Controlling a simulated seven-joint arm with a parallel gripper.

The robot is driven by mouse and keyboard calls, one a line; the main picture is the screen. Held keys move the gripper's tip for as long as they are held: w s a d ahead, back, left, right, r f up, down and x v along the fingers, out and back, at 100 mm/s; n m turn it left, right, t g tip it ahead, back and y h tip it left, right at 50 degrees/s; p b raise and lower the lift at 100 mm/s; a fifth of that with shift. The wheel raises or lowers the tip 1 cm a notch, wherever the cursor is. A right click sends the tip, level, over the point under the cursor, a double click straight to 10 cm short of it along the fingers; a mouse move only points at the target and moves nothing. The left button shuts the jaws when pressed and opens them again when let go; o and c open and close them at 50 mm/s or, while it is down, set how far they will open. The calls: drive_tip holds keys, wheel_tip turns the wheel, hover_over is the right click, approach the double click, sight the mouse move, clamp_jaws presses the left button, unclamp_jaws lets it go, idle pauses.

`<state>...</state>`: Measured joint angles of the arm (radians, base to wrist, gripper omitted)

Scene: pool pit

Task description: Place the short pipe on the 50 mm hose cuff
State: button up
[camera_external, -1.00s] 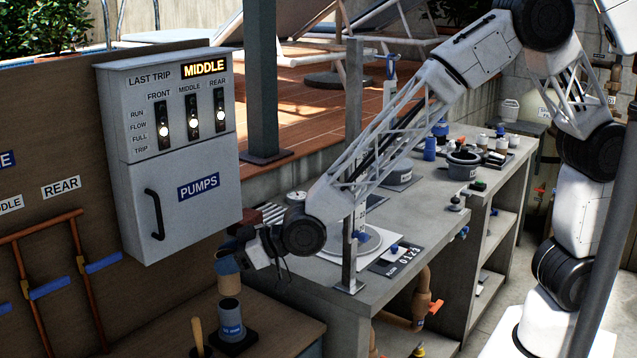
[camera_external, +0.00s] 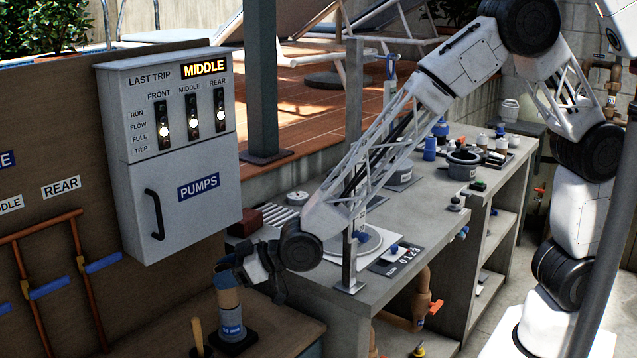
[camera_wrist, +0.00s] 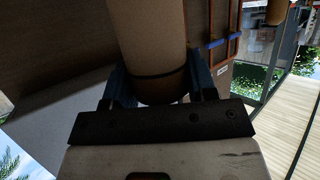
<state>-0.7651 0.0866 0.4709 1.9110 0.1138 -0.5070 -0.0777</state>
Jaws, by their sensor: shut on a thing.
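The short pipe (camera_external: 227,298) is a tan-brown tube, and it stands roughly upright in the external view. My gripper (camera_external: 228,272) is shut on its upper part. In the wrist view the pipe (camera_wrist: 155,45) lies between the blue fingers of my gripper (camera_wrist: 155,88). The hose cuff (camera_external: 232,328) is a grey upright sleeve with a blue label on a dark square base. The pipe's lower end meets the cuff's top in the external view. I cannot tell how deep it sits in or on the cuff.
A wooden handle (camera_external: 197,334) stands in a dark holder just left of the cuff. The grey PUMPS cabinet (camera_external: 180,185) rises behind. The concrete workbench (camera_external: 345,280) is close on the right. Copper pipes (camera_external: 50,260) run along the board on the left.

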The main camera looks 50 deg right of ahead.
drive_tip(key=shift+f, duration=0.1)
drive_tip(key=o, duration=1)
drive_tip(key=shift+c, duration=0.2)
drive_tip(key=shift+s+d+r, duration=0.2)
drive_tip(key=shift+s+r, duration=0.05)
drive_tip(key=shift+r, duration=0.05)
drive_tip(key=v, duration=1.1)
drive_tip(key=shift+s+d, duration=0.15)
idle(0.3)
